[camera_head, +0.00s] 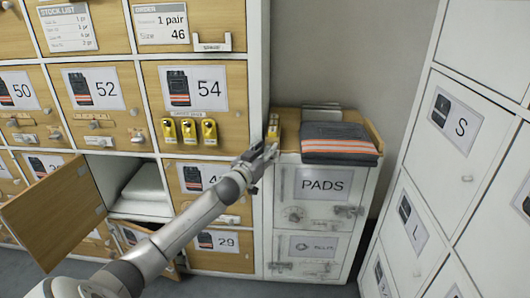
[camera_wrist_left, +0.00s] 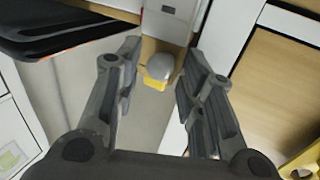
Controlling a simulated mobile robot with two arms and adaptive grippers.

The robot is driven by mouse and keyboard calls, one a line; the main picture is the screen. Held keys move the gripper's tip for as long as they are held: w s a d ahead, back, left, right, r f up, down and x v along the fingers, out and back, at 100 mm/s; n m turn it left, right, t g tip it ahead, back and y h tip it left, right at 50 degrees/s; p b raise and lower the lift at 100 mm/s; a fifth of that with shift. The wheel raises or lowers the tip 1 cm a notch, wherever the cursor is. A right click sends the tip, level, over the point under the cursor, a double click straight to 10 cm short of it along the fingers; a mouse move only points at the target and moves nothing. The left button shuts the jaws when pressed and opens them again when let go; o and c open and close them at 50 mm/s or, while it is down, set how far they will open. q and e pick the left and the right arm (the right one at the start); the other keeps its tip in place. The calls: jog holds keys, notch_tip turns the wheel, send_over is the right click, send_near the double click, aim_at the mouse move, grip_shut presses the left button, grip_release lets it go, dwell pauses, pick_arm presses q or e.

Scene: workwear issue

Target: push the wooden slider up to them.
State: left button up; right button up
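My left gripper (camera_head: 262,152) is at the left front edge of the PADS cabinet top. In the left wrist view its two fingers (camera_wrist_left: 160,85) are apart, with nothing held between them. Beyond the fingertips is a small yellow item with a grey rounded top (camera_wrist_left: 158,72) on a wooden surface. My right gripper is not in view.
Folded dark trousers with orange stripes (camera_head: 338,150) lie right of the yellow items. Yellow items (camera_head: 188,130) hang on locker 54. A wooden locker door (camera_head: 55,212) stands open at left. White lockers (camera_head: 450,160) rise at right. The cabinet front (camera_head: 325,215) carries latches.

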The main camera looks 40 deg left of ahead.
aim_at(279, 152)
pick_arm(q)
grip_shut()
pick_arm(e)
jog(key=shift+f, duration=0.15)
pick_arm(q)
jog(key=shift+d, duration=0.1)
jog(key=w+d, duration=0.1)
jog(key=d, duration=0.1)
jog(key=w+d, duration=0.1)
jog(key=shift+w+d, duration=0.3)
jog(key=shift+d, duration=0.05)
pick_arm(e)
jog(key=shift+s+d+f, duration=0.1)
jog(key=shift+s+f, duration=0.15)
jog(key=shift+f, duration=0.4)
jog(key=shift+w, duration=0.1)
pick_arm(q)
jog(key=shift+o, duration=0.2)
grip_release()
jog(key=shift+o, duration=1.1)
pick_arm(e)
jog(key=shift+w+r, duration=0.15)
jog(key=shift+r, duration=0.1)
